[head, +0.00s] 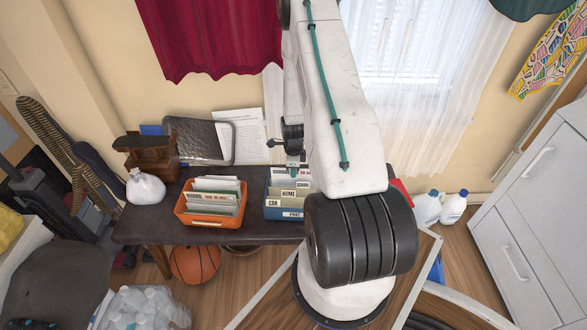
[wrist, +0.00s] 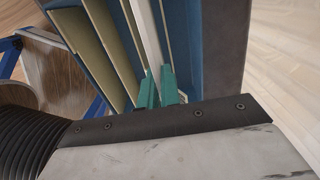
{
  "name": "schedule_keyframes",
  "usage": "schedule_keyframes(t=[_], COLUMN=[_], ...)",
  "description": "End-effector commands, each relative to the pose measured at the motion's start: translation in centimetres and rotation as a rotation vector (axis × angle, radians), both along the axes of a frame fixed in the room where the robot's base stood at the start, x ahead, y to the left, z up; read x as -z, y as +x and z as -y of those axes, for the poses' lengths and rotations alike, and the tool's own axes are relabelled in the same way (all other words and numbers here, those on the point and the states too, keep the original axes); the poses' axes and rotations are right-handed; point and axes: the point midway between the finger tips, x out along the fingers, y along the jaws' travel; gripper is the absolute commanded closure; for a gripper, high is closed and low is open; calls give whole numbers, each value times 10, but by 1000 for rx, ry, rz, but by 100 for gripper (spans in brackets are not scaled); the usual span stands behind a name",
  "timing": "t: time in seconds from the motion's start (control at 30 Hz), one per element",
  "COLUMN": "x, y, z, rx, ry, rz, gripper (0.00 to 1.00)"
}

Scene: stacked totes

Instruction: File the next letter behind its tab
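A blue tote (head: 283,212) on the dark table holds upright tabbed dividers; labels such as HOME (head: 289,193) and CAR show. My gripper (head: 293,165) is over its back part, fingers pointing down. In the wrist view the green fingers (wrist: 160,88) are close together on a white letter (wrist: 148,30) that stands on edge among the beige dividers (wrist: 104,38) inside the tote (wrist: 205,45). The letter's lower part and its tab are hidden. An orange tote (head: 210,220) left of the blue one holds several letters (head: 215,197).
My arm hides the table's right part. A basketball (head: 195,264) is under the table.

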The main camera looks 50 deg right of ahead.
Motion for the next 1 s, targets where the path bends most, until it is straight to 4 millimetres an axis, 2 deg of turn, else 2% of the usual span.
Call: schedule_keyframes(t=[0.2,0.27,0.3,0.33,0.67,1.0], x=[0,0,0,0,-4,-59], y=[0,0,0,0,0,1], z=[0,0,0,0,0,1], rx=[0,0,0,0,0,0], ry=[0,0,0,0,0,-2], rz=[0,0,0,0,0,3], gripper=[100,84,73,70,70,70])
